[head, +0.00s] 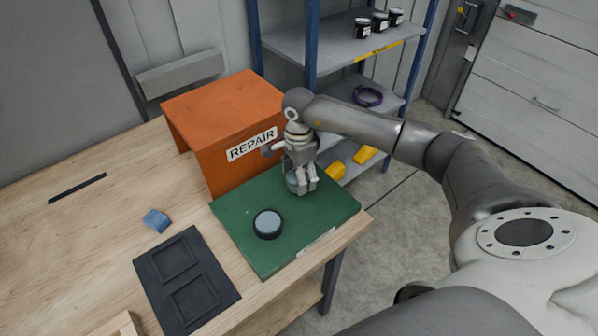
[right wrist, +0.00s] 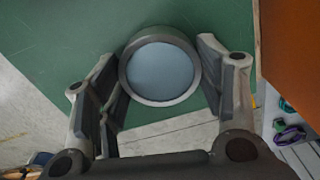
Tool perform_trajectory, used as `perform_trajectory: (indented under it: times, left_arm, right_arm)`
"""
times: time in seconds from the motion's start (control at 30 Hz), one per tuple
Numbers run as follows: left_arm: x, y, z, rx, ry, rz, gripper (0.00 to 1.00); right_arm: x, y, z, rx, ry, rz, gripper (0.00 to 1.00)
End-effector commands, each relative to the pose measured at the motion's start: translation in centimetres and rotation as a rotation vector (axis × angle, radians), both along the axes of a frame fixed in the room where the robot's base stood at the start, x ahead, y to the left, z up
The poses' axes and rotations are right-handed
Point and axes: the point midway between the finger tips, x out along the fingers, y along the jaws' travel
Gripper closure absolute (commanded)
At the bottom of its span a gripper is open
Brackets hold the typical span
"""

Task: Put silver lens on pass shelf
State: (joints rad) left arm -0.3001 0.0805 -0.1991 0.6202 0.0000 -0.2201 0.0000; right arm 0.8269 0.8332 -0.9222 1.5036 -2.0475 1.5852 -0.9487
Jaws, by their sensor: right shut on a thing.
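The silver lens (right wrist: 160,66), a silver ring with pale blue glass, is between the fingers of my right gripper (right wrist: 162,88) in the right wrist view. In the head view my right gripper (head: 303,189) points down over the back right part of the green mat (head: 240,205), shut on the silver lens (head: 292,183), which is partly hidden by the fingers. I cannot tell whether the lens touches the mat. A blue-framed rack with grey shelves (head: 335,50) stands behind; its yellow label is too small to read. My left gripper is not in view.
A black-rimmed lens (head: 267,224) lies on the mat. An orange REPAIR box (head: 215,120) stands behind it. A black tray (head: 187,280) and a blue cloth (head: 156,220) are at left. Dark jars (head: 380,22) stand on the upper shelf; a purple ring (head: 368,96) lies lower.

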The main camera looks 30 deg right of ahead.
Motion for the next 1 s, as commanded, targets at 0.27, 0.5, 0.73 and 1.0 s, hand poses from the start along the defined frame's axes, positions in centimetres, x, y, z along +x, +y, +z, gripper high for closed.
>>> perform_trajectory:
  times: [0.27,0.5,0.73,1.0]
  left_arm:
    - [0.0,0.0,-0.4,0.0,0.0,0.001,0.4]
    - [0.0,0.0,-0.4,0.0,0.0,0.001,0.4]
    - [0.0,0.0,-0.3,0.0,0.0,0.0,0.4]
    - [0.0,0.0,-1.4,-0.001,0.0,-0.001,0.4]
  right_arm:
    - [0.0,0.0,-0.3,0.0,0.0,-0.001,0.33]
    - [0.0,0.0,-0.3,0.0,0.0,-0.001,0.16]
    - [0.0,0.0,-0.2,0.0,0.0,-0.001,0.16]
    - [0.1,-0.1,2.5,-0.001,-0.007,-0.001,0.16]
